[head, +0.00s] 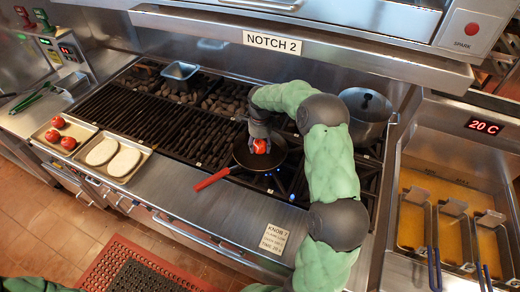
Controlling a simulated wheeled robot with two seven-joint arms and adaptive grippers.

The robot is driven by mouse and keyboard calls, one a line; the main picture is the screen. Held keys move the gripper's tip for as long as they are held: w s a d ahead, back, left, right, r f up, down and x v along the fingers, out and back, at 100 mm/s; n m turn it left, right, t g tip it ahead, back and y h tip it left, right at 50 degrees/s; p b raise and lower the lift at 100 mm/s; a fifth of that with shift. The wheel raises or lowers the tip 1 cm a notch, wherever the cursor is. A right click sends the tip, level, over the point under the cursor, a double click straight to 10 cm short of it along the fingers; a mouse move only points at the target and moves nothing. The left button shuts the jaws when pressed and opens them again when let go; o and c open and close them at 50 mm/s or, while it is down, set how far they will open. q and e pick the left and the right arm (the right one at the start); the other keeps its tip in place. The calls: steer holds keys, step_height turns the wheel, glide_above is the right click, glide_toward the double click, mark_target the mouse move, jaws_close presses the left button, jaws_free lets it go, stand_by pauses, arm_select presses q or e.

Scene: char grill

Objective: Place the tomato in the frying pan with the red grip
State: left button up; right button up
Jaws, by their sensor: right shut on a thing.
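The frying pan (241,155) is dark with a red grip (211,180) that points to the lower left. It sits on a burner right of the grill grates, and a blue flame shows by its right side. My right gripper (259,140) reaches down over the pan and is shut on a red tomato (260,147). The tomato is over the pan; I cannot tell whether it touches the pan's bottom. My left gripper is not in view.
A tray with several tomatoes (68,143) and a tray with two pale patties (101,151) stand at the left. A large pot (366,112) is behind my right arm. A fryer with baskets (412,224) is at the right. The steel front ledge is mostly clear.

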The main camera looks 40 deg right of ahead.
mark_target(260, 143)
steer(key=shift+f, duration=1.05)
steer(key=shift+f, duration=0.15)
steer(key=o, duration=1.2)
steer(key=shift+r, duration=0.35)
step_height(260, 143, up, 12)
steer(key=shift+f+p, duration=0.2)
steer(key=shift+p, duration=0.55)
